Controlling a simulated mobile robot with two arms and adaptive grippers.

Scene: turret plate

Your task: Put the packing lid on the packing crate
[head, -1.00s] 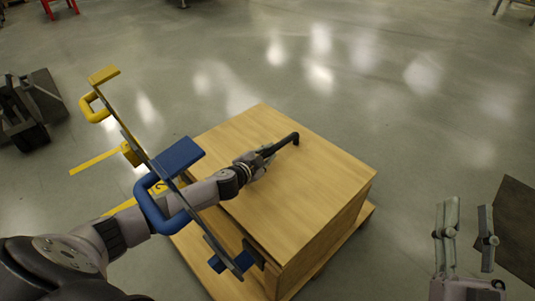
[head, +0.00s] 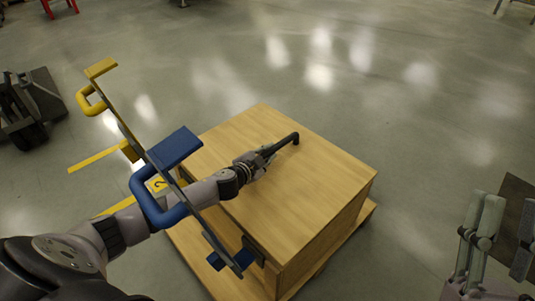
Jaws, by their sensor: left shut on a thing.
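The packing crate (head: 325,245) is a light wooden box on a low wooden base. The packing lid (head: 310,185) is the flat wooden panel over its top, with a black bent handle (head: 287,141). The lid appears to lie level on the crate, but I cannot tell whether it is fully seated. My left gripper (head: 262,158) is shut on the lid's handle above the panel. Its arm hides part of the left side. My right gripper (head: 507,222) is open and empty at the right edge, apart from the crate.
A tilted dark plate frame with a blue handle (head: 150,200) and a yellow handle (head: 88,100) stands across the left, close to my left arm. A dark panel (head: 518,192) is behind my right gripper. A dark wheeled object (head: 30,105) is at far left. Floor behind the crate is clear.

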